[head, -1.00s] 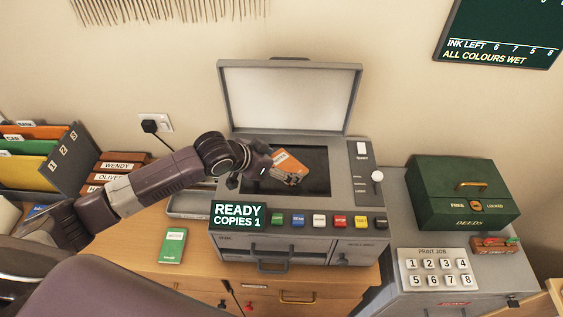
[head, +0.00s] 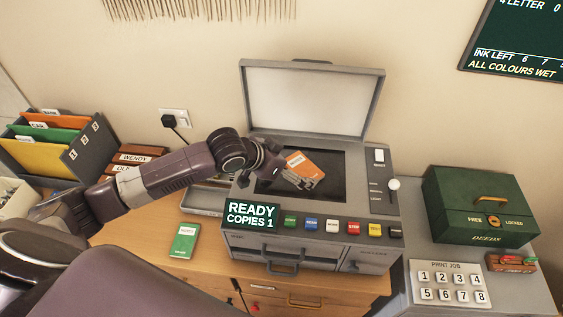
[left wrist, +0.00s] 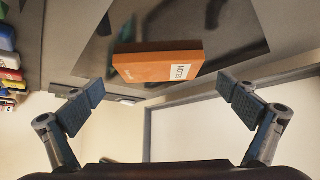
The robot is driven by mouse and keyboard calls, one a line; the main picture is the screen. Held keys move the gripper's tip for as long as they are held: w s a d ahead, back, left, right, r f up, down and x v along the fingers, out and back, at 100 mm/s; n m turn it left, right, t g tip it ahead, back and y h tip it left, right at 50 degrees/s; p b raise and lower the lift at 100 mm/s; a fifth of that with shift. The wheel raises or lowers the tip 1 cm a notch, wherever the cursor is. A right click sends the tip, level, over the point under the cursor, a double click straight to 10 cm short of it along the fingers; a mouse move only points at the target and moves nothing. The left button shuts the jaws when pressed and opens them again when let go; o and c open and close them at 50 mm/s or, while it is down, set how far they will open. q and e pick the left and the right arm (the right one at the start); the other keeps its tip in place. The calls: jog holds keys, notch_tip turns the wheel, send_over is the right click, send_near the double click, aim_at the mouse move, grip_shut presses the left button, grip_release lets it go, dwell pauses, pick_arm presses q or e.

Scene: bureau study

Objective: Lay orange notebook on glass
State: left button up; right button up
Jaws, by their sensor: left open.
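The orange notebook (head: 309,163) with a white label lies over the dark glass (head: 331,185) of the open copier. In the left wrist view the notebook (left wrist: 158,67) appears to rest flat on the glass (left wrist: 215,35). My left gripper (head: 299,181) is right at the notebook and hides its near part in the head view. In the left wrist view my left gripper (left wrist: 160,92) is open, its fingers spread wide and clear of the notebook on both sides. My right gripper is not in view.
The copier lid (head: 313,97) stands raised behind the glass. Coloured buttons (head: 332,226) line the copier's front. A green notebook (head: 185,240) lies on the desk to the left. A green deeds box (head: 478,205) stands to the right. Folders (head: 50,140) stand at far left.

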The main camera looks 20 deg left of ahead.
pick_arm(q)
jog(key=b+v, duration=0.1)
jog(key=v, duration=0.9)
jog(key=shift+s+r+b, duration=0.15)
jog(key=shift+s+b, duration=0.1)
jog(key=shift+b, duration=0.05)
